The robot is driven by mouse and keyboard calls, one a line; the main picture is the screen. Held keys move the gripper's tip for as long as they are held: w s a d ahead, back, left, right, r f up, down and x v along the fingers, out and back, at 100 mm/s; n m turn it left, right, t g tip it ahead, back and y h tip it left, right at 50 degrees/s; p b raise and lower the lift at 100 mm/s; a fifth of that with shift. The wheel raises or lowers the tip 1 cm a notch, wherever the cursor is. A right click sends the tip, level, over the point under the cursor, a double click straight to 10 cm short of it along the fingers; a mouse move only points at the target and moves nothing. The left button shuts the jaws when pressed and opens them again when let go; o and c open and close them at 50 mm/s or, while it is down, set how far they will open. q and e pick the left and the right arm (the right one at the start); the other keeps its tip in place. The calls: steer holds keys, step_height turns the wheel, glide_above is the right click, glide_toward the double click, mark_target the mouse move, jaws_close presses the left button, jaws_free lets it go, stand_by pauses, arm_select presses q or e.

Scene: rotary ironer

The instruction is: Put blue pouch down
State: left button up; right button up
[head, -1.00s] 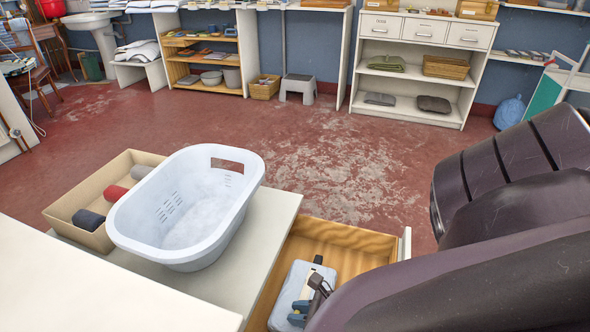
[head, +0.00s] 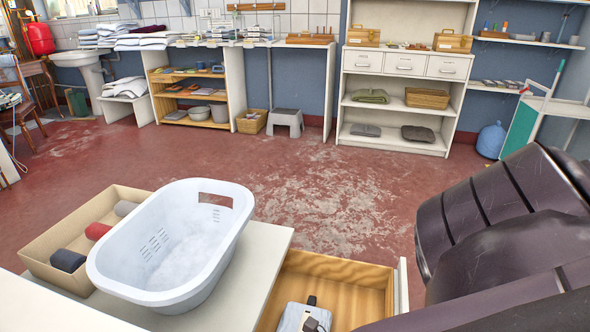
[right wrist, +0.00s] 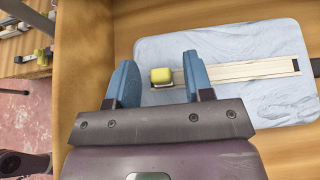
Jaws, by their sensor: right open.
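The blue pouch (right wrist: 225,50) is a flat, pale blue marbled piece lying in an open wooden drawer. A light wooden strip with dark ends and a yellow-green block lie over it in the right wrist view. The pouch also shows at the bottom edge of the head view (head: 291,318), partly cut off. My right gripper (right wrist: 159,62) is open, its two blue fingers apart over the pouch's near left part, with the block between them in the picture. Whether the fingers touch the pouch I cannot tell. My left gripper is not in view.
The wooden drawer (head: 340,268) has raised walls around the pouch. A white laundry basket (head: 170,240) stands left of it, beside a beige box (head: 45,240) with rolled cloths. Shelves (head: 395,90) line the back wall. The red floor between is clear.

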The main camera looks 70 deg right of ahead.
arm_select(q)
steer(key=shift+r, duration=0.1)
arm_select(e)
steer(key=shift+r, duration=0.1)
arm_select(q)
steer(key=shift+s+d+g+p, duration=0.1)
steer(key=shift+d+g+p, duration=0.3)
steer(key=shift+p, duration=0.6)
arm_select(e)
steer(key=v, duration=1.2)
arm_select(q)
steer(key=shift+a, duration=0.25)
